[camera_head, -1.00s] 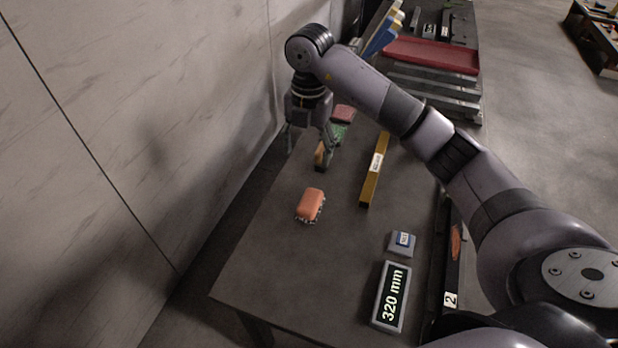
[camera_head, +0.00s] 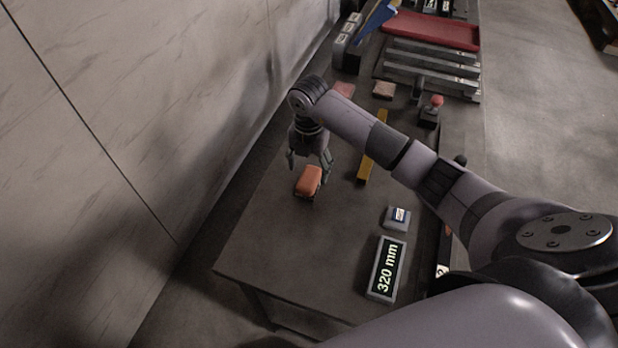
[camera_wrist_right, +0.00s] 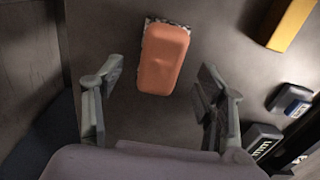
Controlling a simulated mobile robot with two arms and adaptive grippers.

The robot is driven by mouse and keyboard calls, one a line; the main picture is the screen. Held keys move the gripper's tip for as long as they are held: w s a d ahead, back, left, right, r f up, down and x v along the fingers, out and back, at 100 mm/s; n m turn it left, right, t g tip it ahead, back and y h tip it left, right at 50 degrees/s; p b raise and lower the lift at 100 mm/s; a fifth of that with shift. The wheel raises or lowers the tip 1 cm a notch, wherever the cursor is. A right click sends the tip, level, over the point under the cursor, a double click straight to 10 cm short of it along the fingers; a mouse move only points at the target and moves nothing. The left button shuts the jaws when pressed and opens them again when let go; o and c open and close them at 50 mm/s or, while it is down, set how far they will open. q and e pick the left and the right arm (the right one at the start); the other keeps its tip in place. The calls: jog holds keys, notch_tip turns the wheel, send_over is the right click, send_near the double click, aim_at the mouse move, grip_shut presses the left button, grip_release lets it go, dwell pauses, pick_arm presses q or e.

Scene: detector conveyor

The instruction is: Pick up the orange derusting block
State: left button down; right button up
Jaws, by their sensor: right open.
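The orange derusting block (camera_head: 308,180) lies on the dark table near its left side. It has a rounded orange top and a ragged grey rim underneath. My right gripper (camera_head: 311,170) is just above and behind the block in the head view, pointing down. In the right wrist view the block (camera_wrist_right: 164,58) lies ahead of the open fingers (camera_wrist_right: 157,105), roughly between their lines, and I see no contact. Nothing is held. My left gripper is not in view.
A yellow bar (camera_head: 366,168) lies right of the block. A small blue-labelled box (camera_head: 397,217) and a "320 mm" display (camera_head: 387,268) stand at the table's front right. A wall (camera_head: 130,100) runs along the left. The table front (camera_head: 290,255) is clear.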

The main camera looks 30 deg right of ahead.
aim_at(309, 176)
jog(key=shift+s+f, duration=0.2)
jog(key=shift+f, duration=1)
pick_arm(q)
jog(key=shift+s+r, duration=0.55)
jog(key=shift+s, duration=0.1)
pick_arm(e)
jog(key=shift+w+f, duration=0.1)
jog(key=shift+f, duration=0.35)
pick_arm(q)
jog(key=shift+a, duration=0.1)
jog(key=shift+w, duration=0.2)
pick_arm(e)
jog(key=c, duration=1.3)
jog(key=shift+r, duration=0.1)
